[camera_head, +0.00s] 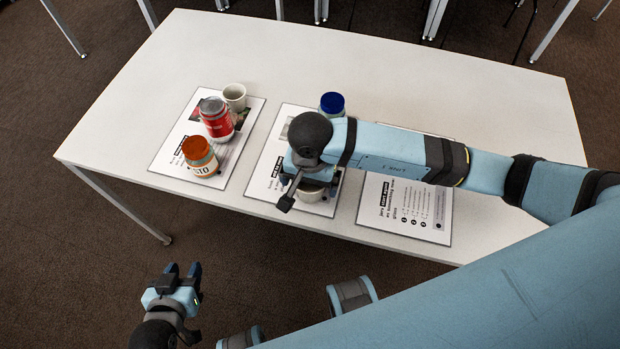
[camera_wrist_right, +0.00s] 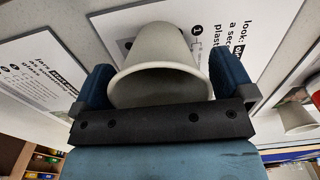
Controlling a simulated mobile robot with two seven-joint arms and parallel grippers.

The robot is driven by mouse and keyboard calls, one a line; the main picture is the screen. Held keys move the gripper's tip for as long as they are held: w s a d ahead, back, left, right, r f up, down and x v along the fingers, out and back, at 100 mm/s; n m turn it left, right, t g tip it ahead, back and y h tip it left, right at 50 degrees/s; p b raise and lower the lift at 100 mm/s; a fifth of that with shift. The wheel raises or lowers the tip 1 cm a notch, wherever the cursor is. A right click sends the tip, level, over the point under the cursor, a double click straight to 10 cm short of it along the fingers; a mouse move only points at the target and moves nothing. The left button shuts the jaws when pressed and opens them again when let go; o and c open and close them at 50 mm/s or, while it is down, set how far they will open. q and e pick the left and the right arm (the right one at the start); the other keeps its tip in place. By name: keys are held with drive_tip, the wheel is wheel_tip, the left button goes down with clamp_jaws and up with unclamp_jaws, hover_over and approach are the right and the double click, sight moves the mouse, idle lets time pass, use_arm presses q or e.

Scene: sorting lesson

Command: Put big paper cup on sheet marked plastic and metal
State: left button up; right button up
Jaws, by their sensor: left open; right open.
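A pale paper cup (camera_head: 311,194) stands on the near end of the middle sheet (camera_head: 262,180), partly hidden by my right gripper (camera_head: 308,184). In the right wrist view the cup (camera_wrist_right: 165,62) sits between the two open blue fingers, its mouth towards the camera; I cannot tell whether they touch it. Another pale cup (camera_head: 235,93) stands on the left sheet (camera_head: 170,150); which cup is bigger is hard to tell. My left gripper (camera_head: 182,269) is open and empty, off the table's near side.
On the left sheet stand a red can (camera_head: 216,122) and an orange-lidded jar (camera_head: 200,158). A blue-lidded jar (camera_head: 332,104) stands at the middle sheet's far end. The visible part of the right sheet (camera_head: 405,212) is bare. My right arm crosses above the table (camera_head: 440,85).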

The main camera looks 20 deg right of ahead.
drive_tip(key=shift+r, duration=0.3)
wheel_tip(320, 180, up, 12)
drive_tip(key=shift+f+p, duration=0.15)
drive_tip(key=shift+p, duration=0.25)
